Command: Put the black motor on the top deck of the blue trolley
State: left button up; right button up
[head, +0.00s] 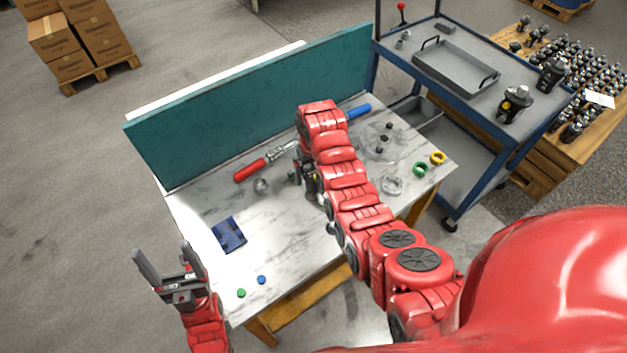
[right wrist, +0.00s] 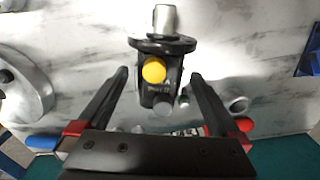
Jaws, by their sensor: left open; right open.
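The black motor (right wrist: 145,92), with a silver shaft and a yellow cap, is on the marbled workbench (head: 190,205) in the right wrist view. My right gripper (right wrist: 160,76) is open, with one finger on each side of the motor's body; I cannot tell whether they touch it. In the head view my right arm mostly hides this spot. The blue trolley (head: 475,186) stands right of the bench. Its grey top deck (head: 415,35) carries a tray and two black motors. My left gripper (head: 164,258) is open and empty off the bench's left front corner.
A grey tray (head: 455,68) and black motors (head: 515,104) and (head: 551,75) occupy parts of the deck. A teal panel (head: 250,105) edges the bench's back. A red-handled tool (head: 250,171), blue box (head: 229,235) and rings (head: 420,169) lie on the bench.

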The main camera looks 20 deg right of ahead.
aim_at(313, 176)
jog(key=shift+s+f+p, duration=0.1)
jog(key=shift+f+p, duration=0.55)
jog(key=shift+f, duration=1.15)
jog(key=shift+c, duration=0.2)
grip_shut()
